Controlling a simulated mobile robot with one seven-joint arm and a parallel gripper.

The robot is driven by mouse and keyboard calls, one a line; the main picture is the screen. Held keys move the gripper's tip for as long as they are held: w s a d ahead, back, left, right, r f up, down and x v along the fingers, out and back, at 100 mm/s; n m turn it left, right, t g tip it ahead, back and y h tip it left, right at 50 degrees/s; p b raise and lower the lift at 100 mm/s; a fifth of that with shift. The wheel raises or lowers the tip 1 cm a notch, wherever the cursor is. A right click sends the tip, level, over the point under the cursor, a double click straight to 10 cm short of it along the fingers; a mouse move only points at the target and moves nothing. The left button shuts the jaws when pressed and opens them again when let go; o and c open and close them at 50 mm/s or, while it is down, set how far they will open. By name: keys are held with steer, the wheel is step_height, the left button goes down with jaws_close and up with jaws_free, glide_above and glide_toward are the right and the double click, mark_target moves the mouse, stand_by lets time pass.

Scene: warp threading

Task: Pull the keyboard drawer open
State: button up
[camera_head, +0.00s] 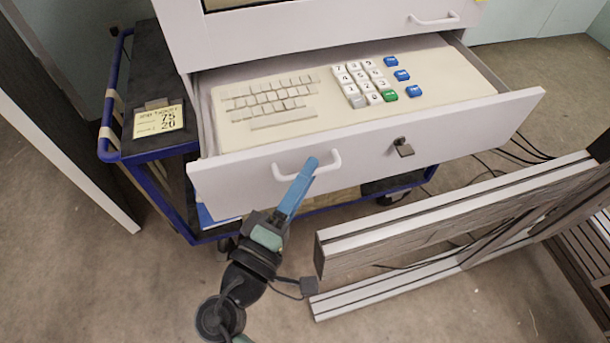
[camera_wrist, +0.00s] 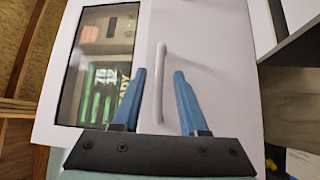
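The keyboard drawer (camera_head: 350,142) is out from the white cabinet, with a cream keyboard panel (camera_head: 290,118) showing inside it. Its white front carries a pale bar handle (camera_head: 334,161) left of centre and a small dark lock (camera_head: 403,147) to the right. My gripper (camera_head: 314,163) is at this handle, and one blue finger covers part of it in the head view. In the wrist view my gripper (camera_wrist: 157,72) is open, its two blue fingers apart. A handle bar (camera_wrist: 159,85) shows between them, nearer the left finger; I cannot tell whether they touch.
A blue-framed cart (camera_head: 155,165) with a yellow label (camera_head: 158,121) stands left of and under the drawer. A slatted grey-white frame (camera_head: 440,225) is at right, close to my arm. Cables lie on the floor. Another handle (camera_head: 435,20) is on the upper cabinet.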

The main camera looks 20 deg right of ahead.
steer(key=v, duration=1.3)
steer(key=shift+d, duration=0.1)
